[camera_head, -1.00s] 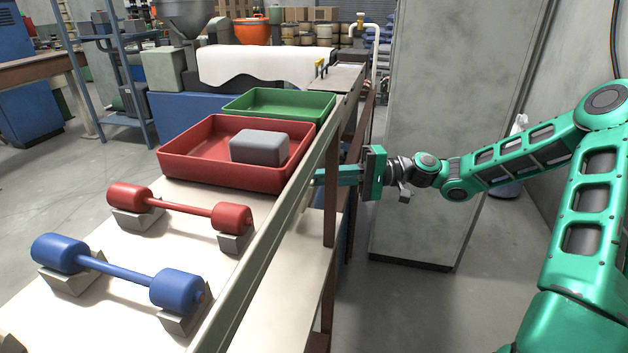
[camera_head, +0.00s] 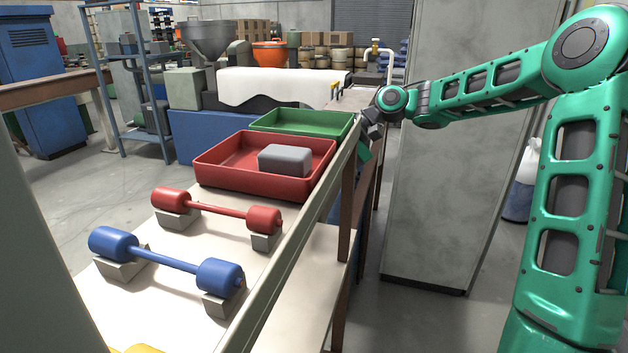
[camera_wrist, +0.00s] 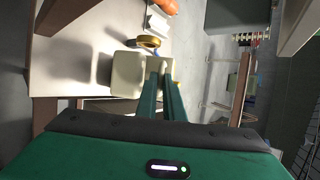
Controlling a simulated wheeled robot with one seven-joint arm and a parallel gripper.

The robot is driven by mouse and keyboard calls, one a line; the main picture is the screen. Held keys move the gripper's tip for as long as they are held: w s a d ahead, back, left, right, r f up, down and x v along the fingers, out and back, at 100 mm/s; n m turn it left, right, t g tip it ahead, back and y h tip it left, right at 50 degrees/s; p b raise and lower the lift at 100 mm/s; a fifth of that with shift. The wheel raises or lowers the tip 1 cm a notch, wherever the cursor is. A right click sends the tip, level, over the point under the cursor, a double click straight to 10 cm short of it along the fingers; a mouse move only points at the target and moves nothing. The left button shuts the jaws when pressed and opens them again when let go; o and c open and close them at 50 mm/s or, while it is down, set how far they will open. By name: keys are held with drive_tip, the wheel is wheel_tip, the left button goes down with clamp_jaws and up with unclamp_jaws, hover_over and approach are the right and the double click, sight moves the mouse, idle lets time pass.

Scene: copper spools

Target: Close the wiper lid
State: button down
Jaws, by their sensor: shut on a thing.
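In the wrist view a cream, box-like wiper (camera_wrist: 127,76) sits by the edge of a pale bench. A smaller cream flap, which looks like its lid (camera_wrist: 166,64), stands out at its right side. The two green fingers of my gripper (camera_wrist: 162,70) reach up to this flap and close on it at their tips. The fingertips cover part of it, so I cannot tell its exact angle. In the head view my gripper (camera_head: 366,148) is partly hidden beside the bench's far right end, and I cannot make out the wiper there.
A yellow ring (camera_wrist: 148,41) and an orange object (camera_wrist: 165,6) lie beyond the wiper. In the head view, a red tray (camera_head: 220,165) with a grey block (camera_head: 284,160), a green tray (camera_head: 270,123) and red and blue rollers stand left of the rail. A grey pillar (camera_head: 440,180) stands right.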

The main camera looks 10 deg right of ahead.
drive_tip(key=a+h, duration=0.1)
drive_tip(key=w+a+g+h, duration=0.2)
drive_tip(key=a, duration=0.1)
drive_tip(key=shift+w+a+m+h, duration=0.1)
drive_tip(key=shift+w+m+h, duration=0.05)
drive_tip(key=shift+m+h, duration=0.2)
drive_tip(key=shift+w+a+f+m+g+h, duration=0.1)
drive_tip(key=shift+w+a+m+g+h, duration=0.15)
drive_tip(key=shift+a+h, duration=0.2)
drive_tip(key=shift+w+a+f+g+h, duration=0.15)
drive_tip(key=shift+w+a+h, duration=0.15)
drive_tip(key=shift+a, duration=0.15)
drive_tip(key=shift+w+a+f+m+g+h, duration=0.15)
drive_tip(key=shift+w+a+f+g+h, duration=0.2)
drive_tip(key=shift+a+h, duration=0.25)
drive_tip(key=shift+w+a+f+m+g+h, duration=0.15)
drive_tip(key=shift+w+a+f+g+h, duration=0.15)
drive_tip(key=shift+a+h, duration=0.3)
drive_tip(key=shift+w+a+f, duration=0.65)
drive_tip(key=shift+a, duration=0.1)
drive_tip(key=shift+a+f, duration=0.15)
drive_tip(key=shift+a, duration=0.05)
drive_tip(key=c, duration=1.9)
unclamp_jaws()
drive_tip(key=shift+f, duration=0.15)
drive_tip(key=shift+d, duration=0.1)
